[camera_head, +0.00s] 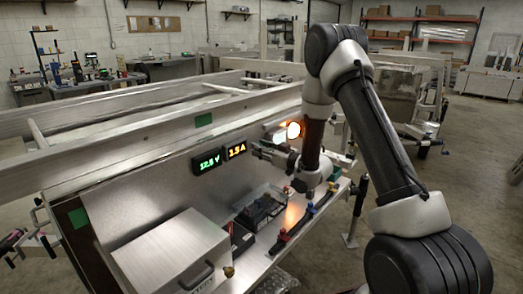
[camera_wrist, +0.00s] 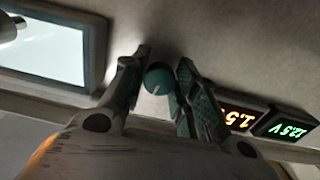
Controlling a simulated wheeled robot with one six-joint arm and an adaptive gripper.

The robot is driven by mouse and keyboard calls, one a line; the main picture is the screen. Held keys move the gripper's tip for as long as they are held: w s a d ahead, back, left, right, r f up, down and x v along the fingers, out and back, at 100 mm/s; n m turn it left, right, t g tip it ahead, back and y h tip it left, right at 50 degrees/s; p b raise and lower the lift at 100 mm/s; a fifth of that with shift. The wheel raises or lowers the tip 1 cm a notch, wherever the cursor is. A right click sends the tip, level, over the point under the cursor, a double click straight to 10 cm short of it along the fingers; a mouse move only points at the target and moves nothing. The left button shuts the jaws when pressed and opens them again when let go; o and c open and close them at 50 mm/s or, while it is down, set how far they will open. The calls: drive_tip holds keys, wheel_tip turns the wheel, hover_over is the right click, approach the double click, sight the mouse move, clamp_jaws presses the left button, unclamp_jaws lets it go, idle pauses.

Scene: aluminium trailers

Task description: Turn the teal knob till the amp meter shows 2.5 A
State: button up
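The round teal knob (camera_wrist: 158,78), with a pale pointer mark, sits between the two fingertips of my gripper (camera_wrist: 163,65) in the wrist view. The right finger looks to be against the knob; a narrow gap seems to show on the left, so I cannot tell whether the fingers grip it. In the head view my gripper (camera_head: 262,154) is at the panel and hides the knob. The amber amp meter (camera_head: 236,150) reads 1.5 A; it also shows upside down in the wrist view (camera_wrist: 238,117).
A green volt meter (camera_head: 208,161) beside the amp meter reads 12.5 V. A bright lamp (camera_head: 293,131) glows on the panel. Below are a metal box (camera_head: 172,258) and a dark battery tray (camera_head: 262,208) on a shelf.

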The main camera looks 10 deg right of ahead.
drive_tip(key=shift+m, duration=0.3)
drive_tip(key=shift+c, duration=0.4)
drive_tip(key=shift+m, duration=4.1)
drive_tip(key=o, duration=1)
drive_tip(key=shift+s, duration=0.1)
drive_tip(key=v, duration=1.2)
